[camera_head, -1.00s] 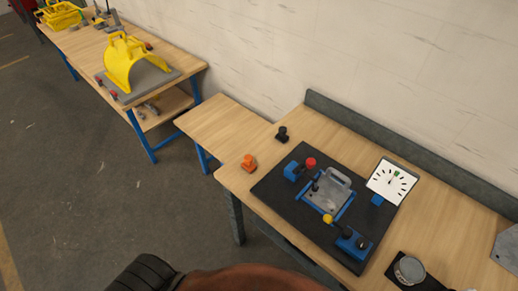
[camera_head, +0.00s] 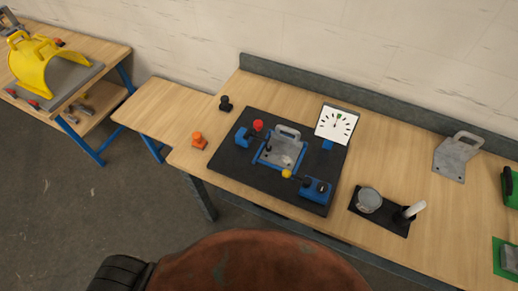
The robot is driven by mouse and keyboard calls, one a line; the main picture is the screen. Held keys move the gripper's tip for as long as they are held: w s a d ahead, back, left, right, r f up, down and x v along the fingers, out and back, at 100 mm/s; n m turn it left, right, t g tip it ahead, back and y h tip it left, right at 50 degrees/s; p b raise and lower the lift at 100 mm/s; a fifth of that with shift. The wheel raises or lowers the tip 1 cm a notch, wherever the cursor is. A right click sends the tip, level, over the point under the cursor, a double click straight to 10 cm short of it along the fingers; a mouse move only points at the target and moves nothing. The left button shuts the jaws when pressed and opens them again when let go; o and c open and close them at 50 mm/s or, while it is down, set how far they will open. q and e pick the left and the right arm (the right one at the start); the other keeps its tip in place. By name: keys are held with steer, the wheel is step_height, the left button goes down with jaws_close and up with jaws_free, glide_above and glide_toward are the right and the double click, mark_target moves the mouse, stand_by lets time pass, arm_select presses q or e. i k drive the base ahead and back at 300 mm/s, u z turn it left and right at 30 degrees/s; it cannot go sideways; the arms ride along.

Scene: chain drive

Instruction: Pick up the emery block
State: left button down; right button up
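No thing in the camera_head view is clearly an emery block. A grey block (camera_head: 510,258) lies on a green mat (camera_head: 499,244) at the right edge, partly cut off by the frame; I cannot tell whether it is the emery block. A green object (camera_head: 511,187) is also cut off at the right edge, above it. Neither of my grippers is in view.
The workbench (camera_head: 400,160) carries a black plate (camera_head: 228,158) with a blue fixture and a dial (camera_head: 336,122). A dark mat (camera_head: 391,222) holds a round grey can (camera_head: 369,200) and a white-handled tool (camera_head: 412,210). A grey bracket (camera_head: 457,157) lies at the back right.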

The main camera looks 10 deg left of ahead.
mark_target(199, 144)
steer(key=k, duration=1.3)
steer(key=u, duration=0.85)
steer(key=i, duration=1.15)
steer(key=z, duration=0.55)
steer(key=i, duration=0.5)
steer(key=z, duration=0.5)
